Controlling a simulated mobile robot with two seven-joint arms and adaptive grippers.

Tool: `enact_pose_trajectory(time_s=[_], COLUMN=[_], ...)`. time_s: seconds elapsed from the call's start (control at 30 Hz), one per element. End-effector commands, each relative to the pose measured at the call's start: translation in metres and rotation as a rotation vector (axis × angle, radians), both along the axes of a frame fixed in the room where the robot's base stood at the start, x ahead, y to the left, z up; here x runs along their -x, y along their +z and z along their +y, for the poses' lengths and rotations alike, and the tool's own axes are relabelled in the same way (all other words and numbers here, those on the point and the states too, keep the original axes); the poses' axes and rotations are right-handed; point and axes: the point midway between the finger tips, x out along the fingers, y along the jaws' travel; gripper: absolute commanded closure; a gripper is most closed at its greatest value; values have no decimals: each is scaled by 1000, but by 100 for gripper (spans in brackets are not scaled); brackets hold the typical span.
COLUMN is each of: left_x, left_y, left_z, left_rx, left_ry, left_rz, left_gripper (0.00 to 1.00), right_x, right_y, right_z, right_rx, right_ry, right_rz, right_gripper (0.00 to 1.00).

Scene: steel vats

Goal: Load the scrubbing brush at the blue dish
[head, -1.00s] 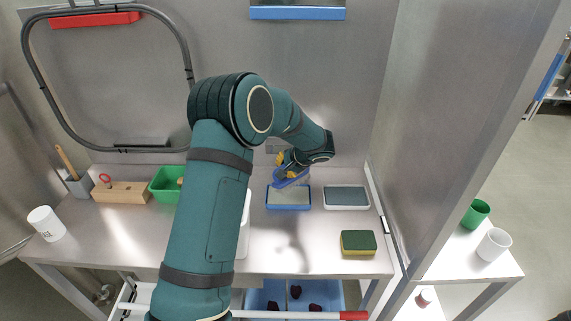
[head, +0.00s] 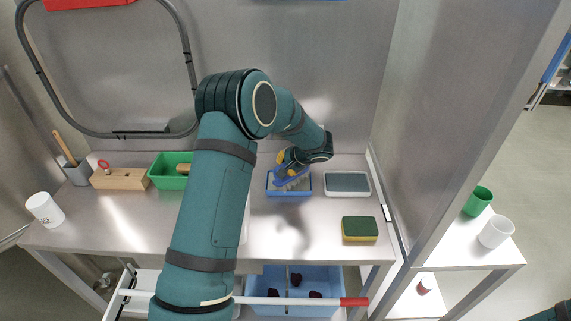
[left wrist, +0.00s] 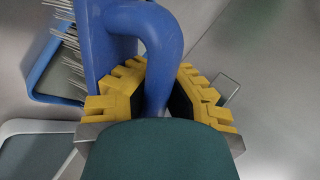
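My left gripper (head: 286,165) has yellow fingers and is shut around the handle of the blue scrubbing brush (head: 292,179). In the left wrist view the curved handle (left wrist: 160,50) passes between the yellow fingers (left wrist: 155,92), and pale bristles stick out to the left. The brush is over the blue dish (head: 290,195), which has a blue rim and a pale inside. The dish also shows in the left wrist view (left wrist: 42,90). I cannot tell whether the bristles touch the dish's inside. My right gripper is not in view.
A white-rimmed grey tray (head: 347,184) sits just right of the dish. A green and yellow sponge (head: 360,229) lies in front of it. A green bin (head: 168,172), a wooden block (head: 120,180) and a white mug (head: 45,210) are at the left. A steel wall stands close behind.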

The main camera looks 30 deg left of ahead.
Motion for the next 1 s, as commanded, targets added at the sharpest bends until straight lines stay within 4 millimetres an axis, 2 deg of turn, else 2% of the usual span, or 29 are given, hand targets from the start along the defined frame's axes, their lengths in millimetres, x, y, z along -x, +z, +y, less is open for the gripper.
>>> enact_pose_trajectory(time_s=[1.0], left_x=[0], left_y=[-7], left_z=[0], left_rx=[-1], left_ry=[0], left_rz=[0], left_gripper=[100], right_x=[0], right_y=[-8], right_z=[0], right_rx=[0], right_ry=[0], right_rz=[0], right_gripper=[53])
